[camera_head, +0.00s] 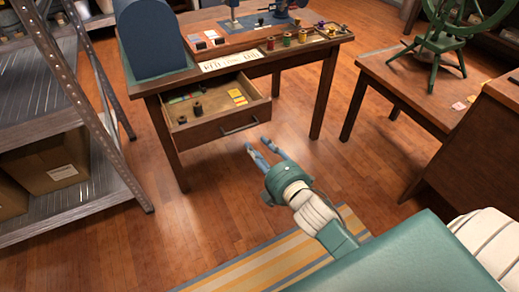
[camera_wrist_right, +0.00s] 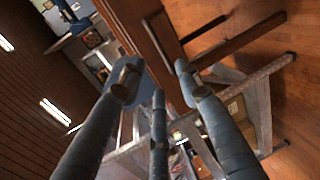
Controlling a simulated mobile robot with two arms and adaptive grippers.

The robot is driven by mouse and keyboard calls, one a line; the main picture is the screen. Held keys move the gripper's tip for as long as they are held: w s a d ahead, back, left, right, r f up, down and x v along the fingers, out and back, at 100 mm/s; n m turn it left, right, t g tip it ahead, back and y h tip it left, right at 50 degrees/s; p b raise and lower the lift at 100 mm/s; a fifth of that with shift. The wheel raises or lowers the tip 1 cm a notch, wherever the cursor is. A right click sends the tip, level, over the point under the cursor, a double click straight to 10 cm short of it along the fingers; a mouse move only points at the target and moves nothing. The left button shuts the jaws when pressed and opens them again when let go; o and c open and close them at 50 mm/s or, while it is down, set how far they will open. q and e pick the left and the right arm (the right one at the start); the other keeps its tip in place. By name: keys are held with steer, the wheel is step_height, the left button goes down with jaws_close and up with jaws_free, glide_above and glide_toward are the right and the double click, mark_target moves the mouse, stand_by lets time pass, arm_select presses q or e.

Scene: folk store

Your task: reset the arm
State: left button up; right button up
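My right gripper (camera_head: 258,146) reaches out over the wooden floor in the head view, in front of the open desk drawer and just below its handle in the picture. Its blue-grey fingers are spread with nothing between them. In the right wrist view the fingers of the same gripper (camera_wrist_right: 156,82) are apart and empty. My teal and white right arm comes in from the lower right. My left gripper is not in view.
The wooden desk (camera_head: 290,58) has its drawer (camera_head: 222,129) pulled out, with spools and small yellow items inside. A metal shelf (camera_head: 70,75) with cardboard boxes stands at left. A side table (camera_head: 385,72) holds a green spinning wheel (camera_head: 437,42). A striped rug (camera_head: 290,258) lies below.

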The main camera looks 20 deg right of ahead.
stand_by(0.4)
steer(key=s+d+f+m+g+h, duration=0.1)
steer(key=s+f+m+g, duration=0.15)
steer(key=f, duration=0.45)
steer(key=s+f+m+g, duration=0.2)
steer(key=f+m, duration=0.1)
steer(key=f, duration=0.4)
steer(key=s+a+f+m+g, duration=0.2)
steer(key=s+f+m+g, duration=0.55)
steer(key=s+f, duration=1.1)
steer(key=s+a+f+m+g, duration=0.2)
steer(key=s+f+m, duration=0.1)
steer(key=s+f, duration=0.3)
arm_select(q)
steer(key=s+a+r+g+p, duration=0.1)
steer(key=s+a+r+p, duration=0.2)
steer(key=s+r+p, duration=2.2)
arm_select(e)
steer(key=s+d+r+p, duration=0.3)
steer(key=s+r+p, duration=0.5)
steer(key=s+r, duration=0.95)
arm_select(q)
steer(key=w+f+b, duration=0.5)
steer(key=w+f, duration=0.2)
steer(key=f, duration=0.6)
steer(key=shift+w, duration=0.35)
arm_select(e)
steer(key=shift+g, duration=0.4)
step_height(320, 180, down, 5)
steer(key=shift+w+a+f, duration=0.1)
